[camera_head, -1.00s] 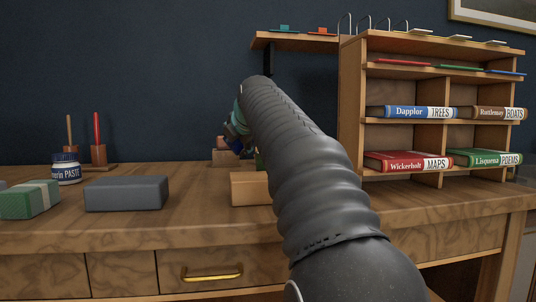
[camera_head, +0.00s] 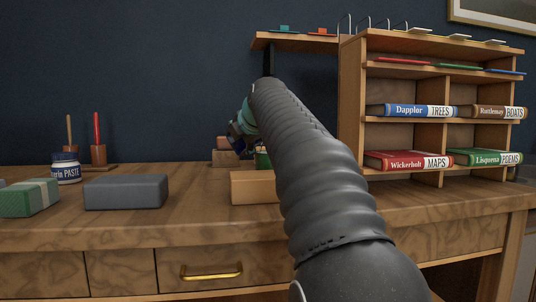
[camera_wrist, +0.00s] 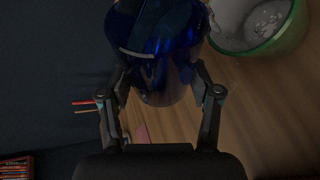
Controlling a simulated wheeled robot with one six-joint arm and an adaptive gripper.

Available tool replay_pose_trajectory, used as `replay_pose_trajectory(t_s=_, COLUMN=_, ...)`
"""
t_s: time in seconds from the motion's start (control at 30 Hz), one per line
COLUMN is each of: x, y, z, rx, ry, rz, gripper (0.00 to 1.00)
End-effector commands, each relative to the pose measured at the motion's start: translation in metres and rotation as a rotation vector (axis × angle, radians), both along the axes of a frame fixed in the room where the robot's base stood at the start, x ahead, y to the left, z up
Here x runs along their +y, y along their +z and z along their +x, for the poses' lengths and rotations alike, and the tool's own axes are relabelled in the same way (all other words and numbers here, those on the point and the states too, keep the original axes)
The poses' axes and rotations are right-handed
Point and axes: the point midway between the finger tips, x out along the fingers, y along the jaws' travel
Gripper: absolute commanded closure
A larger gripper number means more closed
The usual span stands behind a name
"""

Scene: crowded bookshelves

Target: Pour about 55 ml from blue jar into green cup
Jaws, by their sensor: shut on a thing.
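The blue jar (camera_wrist: 160,55) is dark, glossy and see-through in the wrist view, with a short pale mark on its side. My gripper (camera_wrist: 165,95) is shut on it, one finger on each side. The green cup (camera_wrist: 268,38) is at the upper right of the wrist view, beside the jar, with its pale, mottled inside partly visible. In the head view my arm hides most of the gripper and jar; a dark blue bit of the jar (camera_head: 240,143) shows left of the arm. A bit of green (camera_head: 262,160), likely the cup, shows beside the arm. I cannot tell whether liquid is flowing.
A grey block (camera_head: 126,192), a green block (camera_head: 30,198) and a paste jar (camera_head: 66,168) stand on the desk at left. A tan block (camera_head: 252,188) is beside my arm. A bookshelf (camera_head: 348,110) stands at right, with a small ledge (camera_head: 290,40) above.

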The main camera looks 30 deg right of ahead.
Motion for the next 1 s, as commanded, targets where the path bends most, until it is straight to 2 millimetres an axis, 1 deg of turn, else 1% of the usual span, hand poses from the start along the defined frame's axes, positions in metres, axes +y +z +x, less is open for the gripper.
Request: replay_pose_trajectory(t_s=1.0, x=-0.0058, y=-0.0001, z=-0.0020, rx=-0.021, ry=-0.001, rz=0.065, gripper=0.84)
